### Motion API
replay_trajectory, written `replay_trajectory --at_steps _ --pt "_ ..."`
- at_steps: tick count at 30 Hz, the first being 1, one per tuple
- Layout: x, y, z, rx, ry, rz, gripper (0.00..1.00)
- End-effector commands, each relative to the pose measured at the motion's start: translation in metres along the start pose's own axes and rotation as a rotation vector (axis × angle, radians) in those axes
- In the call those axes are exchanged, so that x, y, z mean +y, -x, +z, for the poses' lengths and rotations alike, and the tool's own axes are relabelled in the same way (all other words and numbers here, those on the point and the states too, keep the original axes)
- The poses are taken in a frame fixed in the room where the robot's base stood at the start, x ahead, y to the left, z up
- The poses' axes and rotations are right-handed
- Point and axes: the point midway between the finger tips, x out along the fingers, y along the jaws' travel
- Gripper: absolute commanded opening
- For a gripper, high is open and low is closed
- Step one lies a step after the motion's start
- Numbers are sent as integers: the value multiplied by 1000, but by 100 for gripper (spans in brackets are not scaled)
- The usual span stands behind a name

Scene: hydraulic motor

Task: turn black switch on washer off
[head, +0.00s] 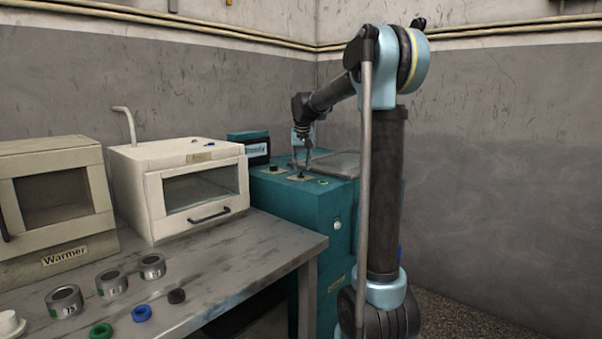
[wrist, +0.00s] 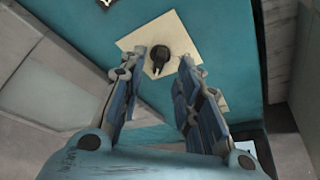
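The washer (head: 312,210) is a teal cabinet in the corner, right of the table. On its top, a black switch (wrist: 160,56) sits on a cream plate (wrist: 184,35) in the wrist view. My gripper (wrist: 162,58) is open, with one finger on each side of the switch and a gap between the fingers. I cannot tell whether either finger touches the switch. In the head view my gripper (head: 302,166) points down over the washer top, and the switch is small and partly hidden there.
A white oven-like box (head: 178,185) and a warmer (head: 58,210) stand on the grey table (head: 235,265) at left. Several tins and caps lie at its front. A small display box (head: 255,150) stands behind the washer top. A green button (head: 323,182) is near the switch.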

Motion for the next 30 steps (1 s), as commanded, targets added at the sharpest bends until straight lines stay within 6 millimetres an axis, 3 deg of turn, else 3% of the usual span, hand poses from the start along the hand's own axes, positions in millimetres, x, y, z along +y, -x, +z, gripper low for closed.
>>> replay_trajectory --at_steps 9,20,24,30 --pt "0 -34 0 0 0 0 31" --pt "0 -37 0 0 0 0 31" --pt "0 -37 0 0 1 0 0" --pt "0 -37 0 0 1 0 0"
